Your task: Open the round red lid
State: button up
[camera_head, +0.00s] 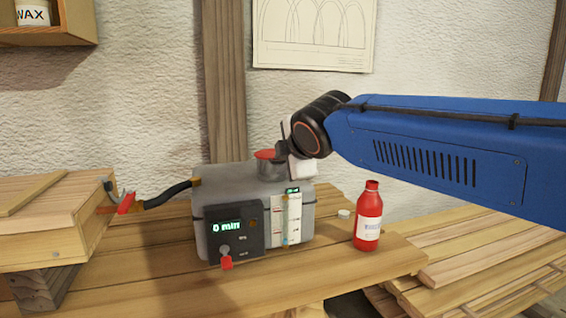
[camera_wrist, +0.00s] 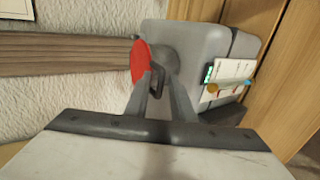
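The round red lid (camera_head: 265,154) lies on top of a short grey neck (camera_head: 271,170) on a grey box-shaped machine (camera_head: 210,182). It looks level and down on the neck. In the wrist view the lid (camera_wrist: 141,61) is seen almost edge-on. My gripper (camera_head: 287,160) is at the right side of the neck, close to the lid. In the wrist view my gripper's fingertips (camera_wrist: 160,78) are at the lid's near edge, with a small dark loop-like part between them. A narrow gap shows between the fingers. I cannot tell whether they press on that part.
A red bottle (camera_head: 369,215) and a small pale cap (camera_head: 344,214) stand right of the machine on the wooden bench (camera_head: 330,262). A black hose (camera_head: 168,194) runs left to a wooden box (camera_head: 55,225). Loose boards (camera_head: 470,245) lie at the right. The bench front is clear.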

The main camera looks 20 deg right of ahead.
jog(key=shift+f, duration=0.1)
grip_shut()
